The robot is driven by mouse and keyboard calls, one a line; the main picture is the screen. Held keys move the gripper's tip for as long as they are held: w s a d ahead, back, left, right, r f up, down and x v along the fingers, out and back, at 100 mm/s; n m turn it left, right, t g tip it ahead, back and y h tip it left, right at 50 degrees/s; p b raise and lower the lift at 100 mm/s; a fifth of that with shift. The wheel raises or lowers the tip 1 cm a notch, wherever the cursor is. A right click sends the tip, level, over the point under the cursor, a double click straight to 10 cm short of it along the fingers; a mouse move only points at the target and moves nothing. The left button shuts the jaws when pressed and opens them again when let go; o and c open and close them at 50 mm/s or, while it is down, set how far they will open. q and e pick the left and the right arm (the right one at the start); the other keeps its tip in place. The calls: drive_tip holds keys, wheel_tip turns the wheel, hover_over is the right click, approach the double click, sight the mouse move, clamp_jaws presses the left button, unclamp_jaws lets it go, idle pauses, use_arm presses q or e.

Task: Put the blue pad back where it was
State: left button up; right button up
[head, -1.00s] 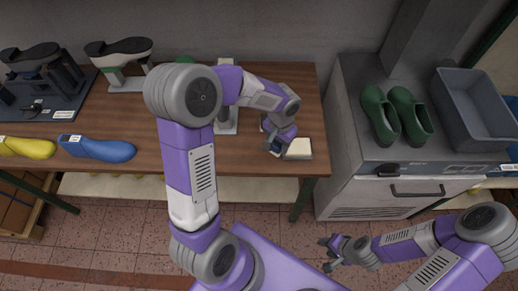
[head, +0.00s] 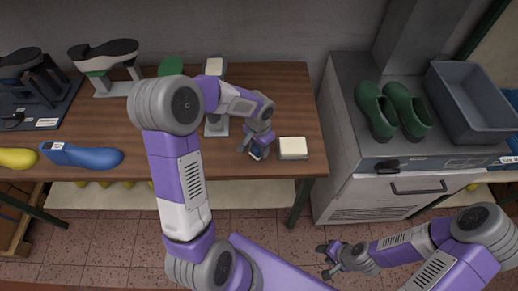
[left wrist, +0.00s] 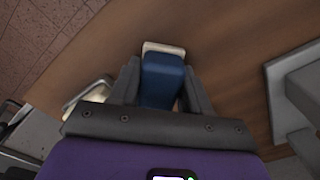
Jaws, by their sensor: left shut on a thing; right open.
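The blue pad (left wrist: 162,80) is between the fingers of my left gripper (left wrist: 160,92) in the left wrist view, with a cream edge showing at its far end. In the head view my left gripper (head: 256,148) is shut on the pad (head: 257,154), over the front part of the wooden bench; the pad is mostly hidden there. I cannot tell whether the pad touches the bench. A cream block (head: 293,148) lies just right of the gripper, apart from it; it also shows in the left wrist view (left wrist: 86,94). My right gripper (head: 329,260) is open and empty, low over the floor.
A grey stand with a pale top (head: 216,67) is behind my left gripper. A blue shoe last (head: 82,155) and a yellow one (head: 17,158) lie at the bench (head: 287,100) front left. Green clogs (head: 395,110) and a grey bin (head: 475,103) sit on the grey cabinet.

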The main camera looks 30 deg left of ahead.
use_arm(q)
drive_tip(key=shift+f, duration=0.3)
drive_tip(key=o, duration=0.6)
drive_tip(key=shift+f, duration=0.1)
drive_tip(key=shift+c, duration=0.2)
drive_tip(key=o, duration=0.5)
drive_tip(key=shift+c, duration=0.2)
wheel_tip(320, 180, up, 12)
drive_tip(key=p, duration=0.3)
drive_tip(key=shift+r, duration=0.25)
